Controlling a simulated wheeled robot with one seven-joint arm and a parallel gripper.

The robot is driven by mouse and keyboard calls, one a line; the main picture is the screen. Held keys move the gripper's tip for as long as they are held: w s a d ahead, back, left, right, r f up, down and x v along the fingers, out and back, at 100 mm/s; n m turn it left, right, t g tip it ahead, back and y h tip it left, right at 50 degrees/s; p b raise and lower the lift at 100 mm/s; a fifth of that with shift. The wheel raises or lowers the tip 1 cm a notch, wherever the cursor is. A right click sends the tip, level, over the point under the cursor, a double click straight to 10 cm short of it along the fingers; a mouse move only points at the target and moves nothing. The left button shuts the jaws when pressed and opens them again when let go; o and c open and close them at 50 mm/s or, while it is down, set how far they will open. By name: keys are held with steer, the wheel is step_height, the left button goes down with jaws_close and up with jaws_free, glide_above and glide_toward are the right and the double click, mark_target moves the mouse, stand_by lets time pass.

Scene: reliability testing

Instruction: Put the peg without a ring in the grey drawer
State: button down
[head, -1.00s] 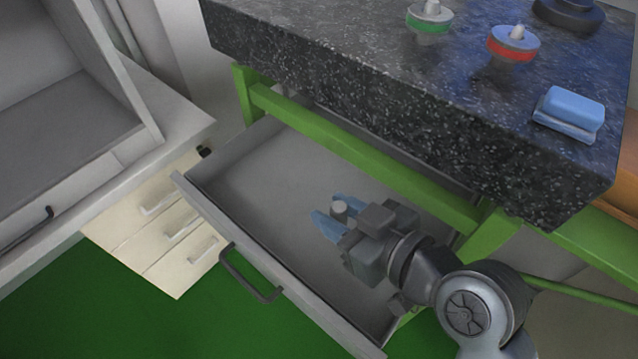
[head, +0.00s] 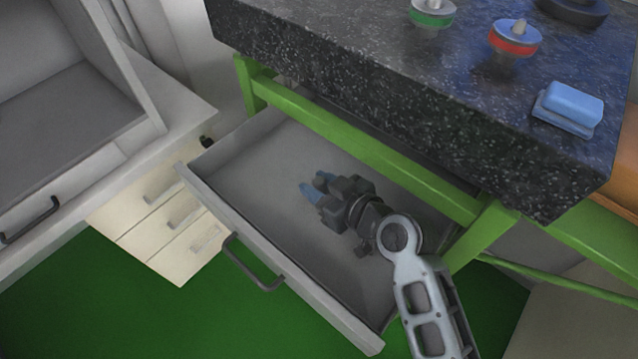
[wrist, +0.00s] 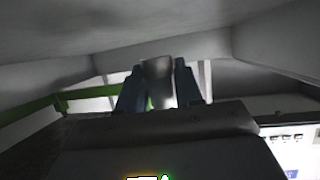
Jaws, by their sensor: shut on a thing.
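My gripper (head: 315,186) has blue fingers and is low in or just above the open grey drawer (head: 255,175). In the wrist view its fingers are shut on a pale grey peg (wrist: 158,84) with no ring visible on it. The peg is hardly visible between the fingers in the head view. I cannot tell whether it touches the drawer floor. Two other pegs stand on the dark speckled worktop, one with a green and white ring (head: 431,14), one with a red and white ring (head: 515,39).
The drawer's front wall with its dark handle (head: 250,265) and the green frame beam (head: 370,150) bound the space around my gripper. A blue block on a base (head: 570,105) sits on the worktop. A white cabinet (head: 165,130) stands at left.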

mark_target(323, 191)
steer(key=shift+f+b, duration=0.55)
steer(key=shift+b, duration=0.05)
steer(key=shift+s+f, duration=0.1)
steer(key=shift+f, duration=0.15)
steer(key=c, duration=0.8)
jaws_free()
steer(key=shift+s+f, duration=0.15)
steer(key=shift+f, duration=0.05)
steer(key=shift+o, duration=0.2)
steer(key=shift+r+p, duration=0.75)
steer(key=shift+r, duration=0.05)
steer(key=b+v, duration=0.1)
steer(key=v, duration=0.5)
steer(key=shift+s+d+r, duration=0.3)
steer(key=shift+d+r, duration=0.05)
steer(key=shift+d, duration=0.15)
